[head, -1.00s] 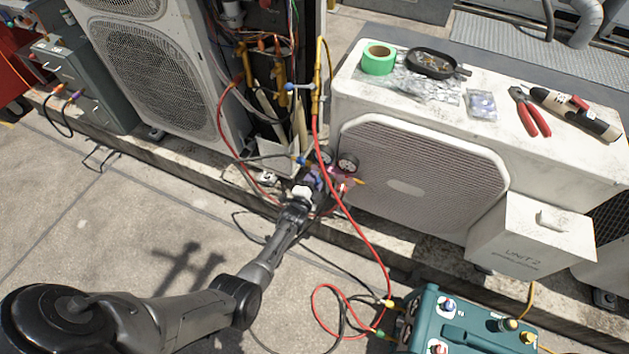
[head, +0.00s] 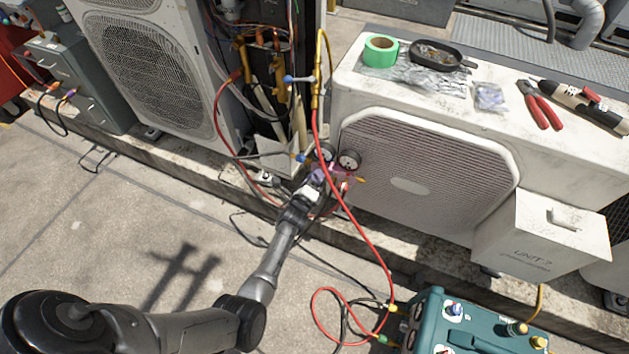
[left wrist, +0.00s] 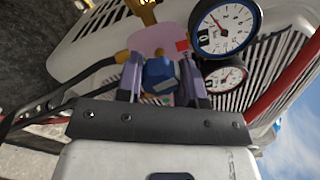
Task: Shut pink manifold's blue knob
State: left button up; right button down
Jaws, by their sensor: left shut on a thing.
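The pink manifold (left wrist: 160,38) with two round gauges stands between the condensers; in the head view it (head: 345,184) is partly covered by my left gripper. Its blue knob (left wrist: 160,74) shows in the left wrist view, between the two purple fingers of my left gripper (left wrist: 161,80). The gripper is shut on the blue knob. In the head view my left gripper (head: 313,184) reaches the manifold from the lower left. The knob's turn position cannot be told. My right gripper is not in view.
A red hose (head: 352,225) hangs from the manifold area to the teal machine (head: 478,318) at lower right. The white condenser (head: 425,170) stands close on the right, with tape, a pan and pliers on top.

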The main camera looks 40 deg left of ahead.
pick_arm(q)
jog(key=shift+m+b, duration=0.55)
jog(key=shift+m, duration=0.45)
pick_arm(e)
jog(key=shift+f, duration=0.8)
pick_arm(q)
jog(key=shift+m, duration=0.4)
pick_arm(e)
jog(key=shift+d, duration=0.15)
pick_arm(q)
jog(key=o, duration=0.9)
jog(key=shift+s, duration=0.15)
